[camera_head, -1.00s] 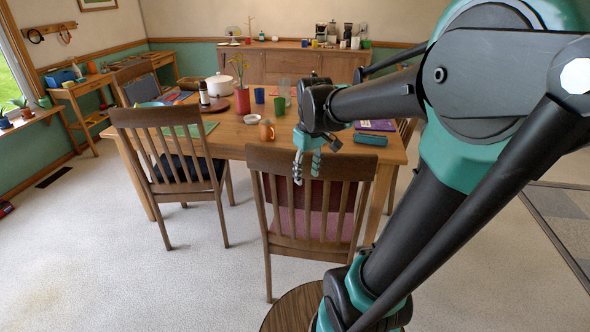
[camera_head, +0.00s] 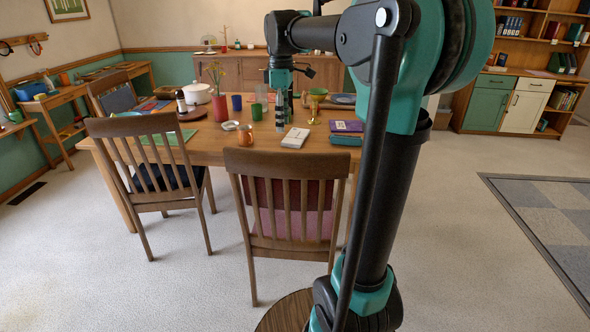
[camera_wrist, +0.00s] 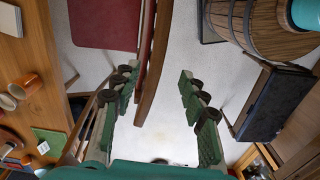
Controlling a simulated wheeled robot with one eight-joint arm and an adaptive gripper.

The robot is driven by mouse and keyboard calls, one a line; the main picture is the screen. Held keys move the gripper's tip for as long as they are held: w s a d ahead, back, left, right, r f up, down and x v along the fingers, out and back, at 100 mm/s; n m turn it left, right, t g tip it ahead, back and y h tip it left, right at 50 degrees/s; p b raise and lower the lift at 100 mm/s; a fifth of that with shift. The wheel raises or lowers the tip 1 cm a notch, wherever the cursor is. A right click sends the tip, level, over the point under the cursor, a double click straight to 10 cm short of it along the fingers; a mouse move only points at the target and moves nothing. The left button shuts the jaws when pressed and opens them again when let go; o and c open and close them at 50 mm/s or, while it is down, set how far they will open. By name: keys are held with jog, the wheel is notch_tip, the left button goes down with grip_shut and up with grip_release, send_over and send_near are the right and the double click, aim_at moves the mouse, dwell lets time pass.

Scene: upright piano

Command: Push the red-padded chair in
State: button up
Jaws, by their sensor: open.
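The red-padded chair (camera_head: 285,160) stands upright at the near side of the table (camera_head: 215,145), its slatted wooden back toward me. Its red pad (camera_head: 276,222) shows between the slats. In the wrist view, the chair back (camera_wrist: 158,60) crosses the gap between my fingers, nearer the left finger, with the red pad (camera_wrist: 100,22) to its left. My gripper (camera_head: 283,120) is open and empty, pointing down; in the head view it overlaps the tabletop. Both fingers also show in the wrist view (camera_wrist: 158,85). Its height above the chair back is unclear, and I see no contact.
Another chair (camera_head: 140,125) with a dark pad stands to the left at the table. A dark-topped seat (camera_wrist: 272,105) shows in the wrist view. Open floor lies left and right.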

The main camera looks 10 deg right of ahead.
aim_at(285, 166)
jog(key=shift+n, duration=0.3)
jog(key=f, duration=1.6)
jog(key=shift+w+d+f, duration=0.1)
jog(key=shift+d+f, duration=0.2)
jog(key=shift+c, duration=0.5)
grip_shut()
